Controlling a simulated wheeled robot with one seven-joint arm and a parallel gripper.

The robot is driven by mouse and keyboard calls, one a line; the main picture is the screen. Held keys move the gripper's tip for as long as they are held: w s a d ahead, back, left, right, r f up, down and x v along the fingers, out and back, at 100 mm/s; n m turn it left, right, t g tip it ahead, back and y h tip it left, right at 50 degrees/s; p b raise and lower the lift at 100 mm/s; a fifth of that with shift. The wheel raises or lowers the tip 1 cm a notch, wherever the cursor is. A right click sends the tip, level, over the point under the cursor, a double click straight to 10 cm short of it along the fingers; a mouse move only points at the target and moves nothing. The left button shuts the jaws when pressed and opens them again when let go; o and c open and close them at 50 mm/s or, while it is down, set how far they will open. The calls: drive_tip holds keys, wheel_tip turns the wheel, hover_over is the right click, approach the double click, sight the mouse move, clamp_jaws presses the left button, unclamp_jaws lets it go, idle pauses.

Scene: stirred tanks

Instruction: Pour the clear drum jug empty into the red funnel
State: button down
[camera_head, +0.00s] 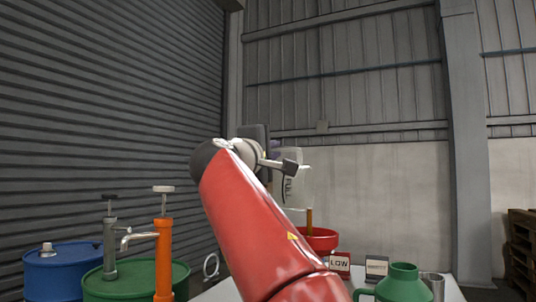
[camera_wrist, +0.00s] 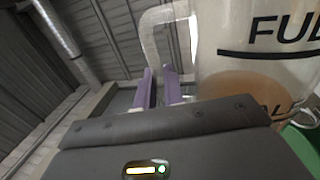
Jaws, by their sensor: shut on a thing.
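The clear drum jug (camera_wrist: 235,60) fills the right of the wrist view, translucent, with a black line and partly cut-off lettering. Tan liquid (camera_wrist: 235,92) shows inside it. My gripper (camera_wrist: 158,88) has its purple fingers at the jug's clear handle (camera_wrist: 160,30) and is shut on it. In the head view the jug (camera_head: 289,185) is mostly behind my red arm, held up above the table, its "FULL" lettering running vertically. I cannot judge its exact tilt. The red funnel (camera_head: 322,239) is below and right of the jug, partly hidden by my arm. The jug's mouth is hidden.
A red "LOW" sign (camera_head: 340,262), another small sign (camera_head: 377,267), a green jug (camera_head: 403,284) and a metal cup (camera_head: 433,284) stand to the right. A blue drum (camera_head: 60,272) and green drum (camera_head: 185,280) with an orange pump (camera_head: 163,255) stand left.

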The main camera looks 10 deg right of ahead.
drive_tip(key=shift+s+d+r+m+g+h, duration=0.25)
drive_tip(key=shift+s+d+r+m, duration=0.3)
drive_tip(key=shift+d+m, duration=0.3)
drive_tip(key=shift+s+d+r+m+g+h, duration=0.2)
drive_tip(key=shift+s+d+r+m, duration=0.35)
drive_tip(key=shift+m, duration=0.4)
drive_tip(key=shift+w+d, duration=0.1)
drive_tip(key=shift+d, duration=0.05)
idle(1.6)
